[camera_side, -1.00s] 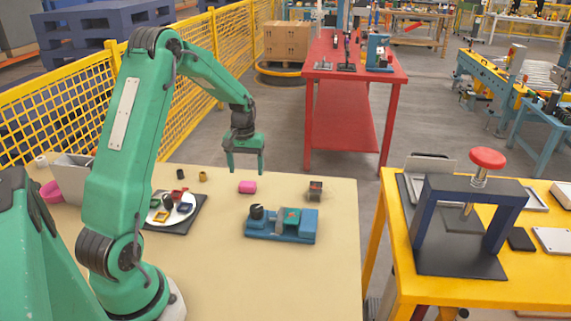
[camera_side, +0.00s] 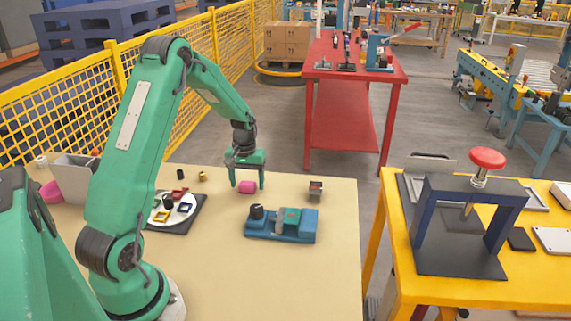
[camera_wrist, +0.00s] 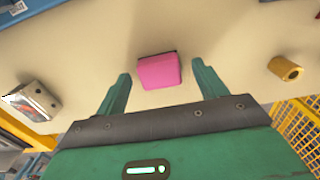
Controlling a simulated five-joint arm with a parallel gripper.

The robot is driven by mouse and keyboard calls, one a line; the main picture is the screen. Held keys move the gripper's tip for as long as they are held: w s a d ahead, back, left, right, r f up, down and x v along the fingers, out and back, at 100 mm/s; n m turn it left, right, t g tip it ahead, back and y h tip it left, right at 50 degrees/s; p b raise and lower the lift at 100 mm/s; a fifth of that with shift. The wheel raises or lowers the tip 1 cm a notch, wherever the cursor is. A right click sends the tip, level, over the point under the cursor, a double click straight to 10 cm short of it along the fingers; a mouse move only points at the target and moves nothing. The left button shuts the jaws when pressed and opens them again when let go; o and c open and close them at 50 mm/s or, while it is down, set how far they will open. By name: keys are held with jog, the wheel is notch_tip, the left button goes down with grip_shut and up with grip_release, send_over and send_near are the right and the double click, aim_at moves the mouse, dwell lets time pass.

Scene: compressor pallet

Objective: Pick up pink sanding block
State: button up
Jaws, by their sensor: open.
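The pink sanding block (camera_side: 247,187) lies on the beige table (camera_side: 300,270), toward its far edge. It also shows in the wrist view (camera_wrist: 159,71), lying just beyond the fingertips and between their lines. My gripper (camera_side: 247,185) is open and empty, pointing down with its fingers on either side of the block in the side view. In the wrist view my gripper (camera_wrist: 160,75) shows both fingers apart, with bare table between each finger and the block. Whether the fingertips reach the table cannot be told.
A blue fixture (camera_side: 282,225) stands in front of the block. A small metal-and-dark block (camera_side: 315,188) lies to the right, and a brass bushing (camera_side: 203,176) to the left. A white plate (camera_side: 158,213) with small coloured parts sits further left. Table around the block is clear.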

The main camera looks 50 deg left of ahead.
aim_at(247, 183)
jog(key=c, duration=1.1)
jog(key=shift+r, duration=0.85)
notch_tip(247, 183, up, 2)
jog(key=shift+r, duration=0.15)
jog(key=d+r, duration=0.2)
jog(key=d, duration=0.2)
jog(key=d+r, duration=0.2)
jog(key=d, duration=0.1)
jog(key=d+r, duration=0.3)
jog(key=d, duration=0.1)
jog(key=shift+w+d, duration=0.15)
jog(key=shift+d, duration=0.15)
